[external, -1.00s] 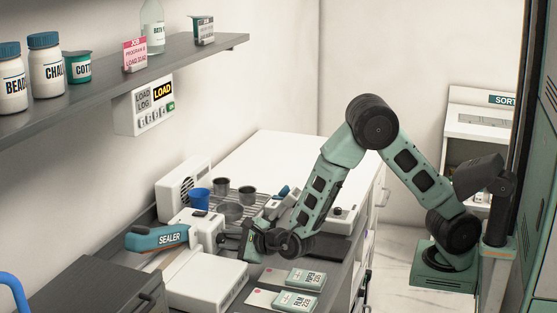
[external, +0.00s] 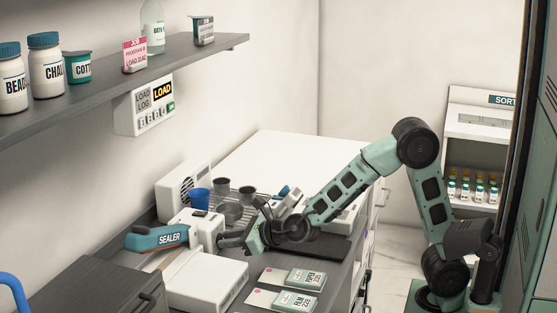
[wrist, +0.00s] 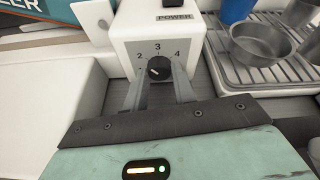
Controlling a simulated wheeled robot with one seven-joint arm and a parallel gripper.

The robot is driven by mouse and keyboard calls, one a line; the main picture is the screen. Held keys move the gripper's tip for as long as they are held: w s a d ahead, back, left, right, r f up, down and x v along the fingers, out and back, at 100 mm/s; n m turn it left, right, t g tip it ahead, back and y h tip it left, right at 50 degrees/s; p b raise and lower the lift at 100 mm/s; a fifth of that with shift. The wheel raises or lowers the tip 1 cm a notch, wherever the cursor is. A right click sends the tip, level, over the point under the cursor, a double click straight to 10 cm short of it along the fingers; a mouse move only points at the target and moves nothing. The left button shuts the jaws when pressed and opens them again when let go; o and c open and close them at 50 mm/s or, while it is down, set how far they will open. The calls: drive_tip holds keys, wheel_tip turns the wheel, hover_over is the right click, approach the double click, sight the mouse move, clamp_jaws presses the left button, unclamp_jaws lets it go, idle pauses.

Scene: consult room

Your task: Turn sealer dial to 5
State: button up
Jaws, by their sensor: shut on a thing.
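The sealer (external: 190,238) stands on the counter with a teal-and-blue arm marked SEALER and a white control box. Its black dial (wrist: 158,69) is on the box's front face, with 2, 3 and 4 printed around it. A pale mark shows on the knob's lower left; its exact setting is hard to read. The 5 is not visible. My gripper (wrist: 157,84) is shut on the dial, one finger on each side. In the external view my gripper (external: 224,240) reaches the box from the right and hides the dial.
A rack with metal cups (external: 231,212) and a blue cup (external: 199,198) stands behind the sealer. A white box (external: 207,283) lies in front. PAPER and FILM packs (external: 294,302) lie on the counter. A shelf (external: 110,85) overhangs the left.

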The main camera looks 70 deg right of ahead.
drive_tip(key=m+y+b, duration=0.1)
drive_tip(key=b, duration=0.4)
drive_tip(key=f+m+b, duration=0.1)
drive_tip(key=m+b, duration=0.1)
drive_tip(key=b, duration=0.4)
drive_tip(key=shift+d+y+b, duration=0.15)
drive_tip(key=shift+y+b, duration=0.15)
drive_tip(key=shift+y, duration=0.1)
drive_tip(key=m+b, duration=0.1)
drive_tip(key=b, duration=0.1)
drive_tip(key=m+y+b, duration=0.1)
drive_tip(key=b, duration=0.2)
drive_tip(key=shift+r+b, duration=0.25)
drive_tip(key=shift+b, duration=0.1)
drive_tip(key=shift+r+m+t+y+b, duration=0.15)
drive_tip(key=shift+m+t+y+b, duration=0.15)
drive_tip(key=shift+m+b, duration=0.35)
drive_tip(key=o, duration=1)
drive_tip(key=shift+d, duration=0.1)
wheel_tip(320, 180, up, 10)
drive_tip(key=p, duration=0.9)
drive_tip(key=shift+p, duration=0.35)
